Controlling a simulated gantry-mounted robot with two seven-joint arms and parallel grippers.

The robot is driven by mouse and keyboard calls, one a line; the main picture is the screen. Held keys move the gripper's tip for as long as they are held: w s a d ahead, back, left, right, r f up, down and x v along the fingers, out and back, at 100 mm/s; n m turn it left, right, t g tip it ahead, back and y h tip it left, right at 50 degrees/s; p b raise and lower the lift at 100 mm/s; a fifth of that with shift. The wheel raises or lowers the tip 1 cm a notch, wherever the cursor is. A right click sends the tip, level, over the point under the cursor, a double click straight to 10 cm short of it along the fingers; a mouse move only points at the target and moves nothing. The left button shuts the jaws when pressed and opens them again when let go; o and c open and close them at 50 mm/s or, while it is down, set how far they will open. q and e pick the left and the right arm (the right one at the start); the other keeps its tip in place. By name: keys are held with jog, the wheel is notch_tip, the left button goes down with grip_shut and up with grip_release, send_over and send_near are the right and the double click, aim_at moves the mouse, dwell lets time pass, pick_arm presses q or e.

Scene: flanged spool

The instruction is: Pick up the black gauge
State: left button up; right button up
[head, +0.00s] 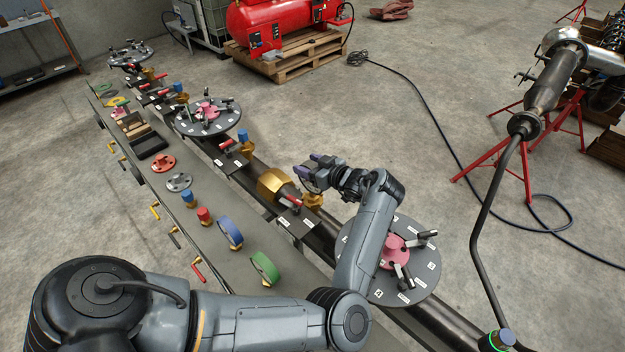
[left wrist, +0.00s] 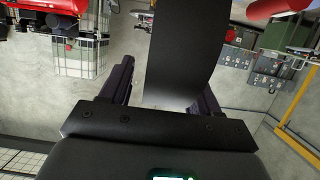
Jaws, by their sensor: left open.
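What looks like the black gauge (head: 312,184) stands on a brass fitting at the pipe rig, mostly hidden by my left gripper (head: 312,168). In the left wrist view a large, smooth dark surface (left wrist: 180,50), probably its side, fills much of the space between the fingers. My left gripper is open, with one finger on each side of this dark surface; it also shows in the left wrist view (left wrist: 160,92). I cannot tell whether either finger touches it. My right gripper is not in view.
A brass hex fitting (head: 272,183) is close left of the gripper. A round plate with a pink hub (head: 425,285) is below right, under my forearm.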

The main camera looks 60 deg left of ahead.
pick_arm(q)
jog(key=shift+s+a, duration=0.1)
jog(key=shift+a, duration=0.1)
grip_shut()
dwell(0.6)
